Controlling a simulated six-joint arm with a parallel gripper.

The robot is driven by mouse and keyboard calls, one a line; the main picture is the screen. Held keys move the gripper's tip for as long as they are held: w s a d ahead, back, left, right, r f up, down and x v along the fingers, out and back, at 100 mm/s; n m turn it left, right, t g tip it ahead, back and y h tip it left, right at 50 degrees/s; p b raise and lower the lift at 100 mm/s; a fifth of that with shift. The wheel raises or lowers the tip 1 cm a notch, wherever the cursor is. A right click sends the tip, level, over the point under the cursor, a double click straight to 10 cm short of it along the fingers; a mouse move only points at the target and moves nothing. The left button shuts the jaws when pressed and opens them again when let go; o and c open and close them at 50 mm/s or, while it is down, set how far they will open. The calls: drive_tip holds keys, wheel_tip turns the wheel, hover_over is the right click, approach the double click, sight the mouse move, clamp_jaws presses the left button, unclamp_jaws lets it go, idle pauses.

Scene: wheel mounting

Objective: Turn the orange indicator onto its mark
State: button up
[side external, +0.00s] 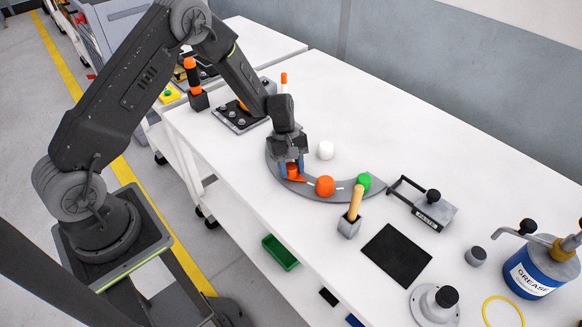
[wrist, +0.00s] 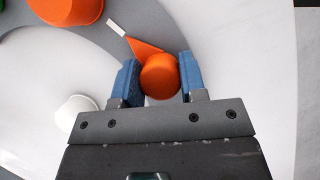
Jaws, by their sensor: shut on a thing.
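The orange indicator (wrist: 160,77) is a round knob with a flat, tapering orange pointer (wrist: 143,50). My gripper (wrist: 157,75) is shut on the knob, with one blue finger on each side. In the wrist view the pointer aims up and left. Its tip lies close to the near end of a short white mark (wrist: 117,28) on the grey curved plate (wrist: 205,30); I cannot tell whether the two are exactly in line. In the side view the indicator (side external: 292,171) shows below my gripper, partly hidden by the fingers.
A larger orange knob (side external: 325,186) and a green knob (side external: 364,181) stand along the curved plate. A white knob (side external: 325,150) is inside the curve. A wooden-handled tool in a grey block (side external: 349,226) stands in front.

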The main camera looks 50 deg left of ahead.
idle(0.3)
drive_tip(key=o, duration=0.9)
drive_tip(key=v, duration=1.4)
drive_tip(key=shift+s, duration=0.1)
